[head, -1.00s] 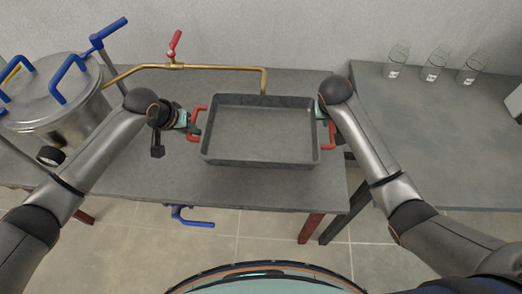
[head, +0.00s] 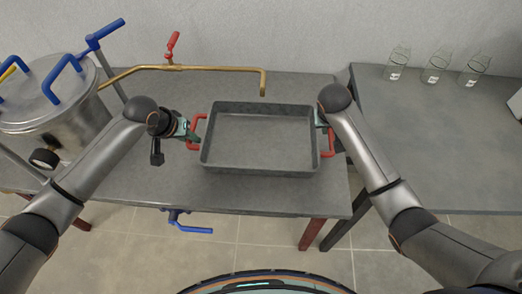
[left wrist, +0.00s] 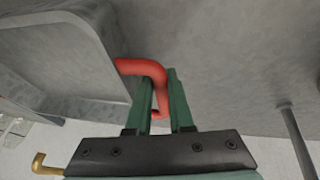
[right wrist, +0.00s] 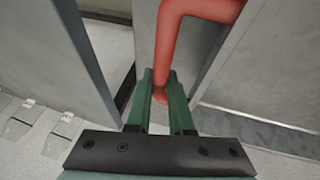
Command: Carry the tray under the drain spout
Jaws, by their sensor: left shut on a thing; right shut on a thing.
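The grey rectangular tray (head: 258,171) is level and empty in the middle of the head view, with a red handle at each end. My left gripper (head: 194,129) is shut on the left red handle (left wrist: 148,67). My right gripper (right wrist: 162,82) is shut on the right red handle (right wrist: 185,22). The brass drain spout (head: 263,84) bends down just behind the tray's far rim; in the head view its tip appears slightly beyond the rim, not over the tray's inside. Whether the tray touches the table or hangs just above it, I cannot tell.
The tray is over the grey table (head: 130,188). A steel pot (head: 50,105) with blue handles stands at left, joined to the brass pipe, which has a red valve handle (head: 172,45). Several glass beakers (head: 436,70) stand on the right table (head: 440,150).

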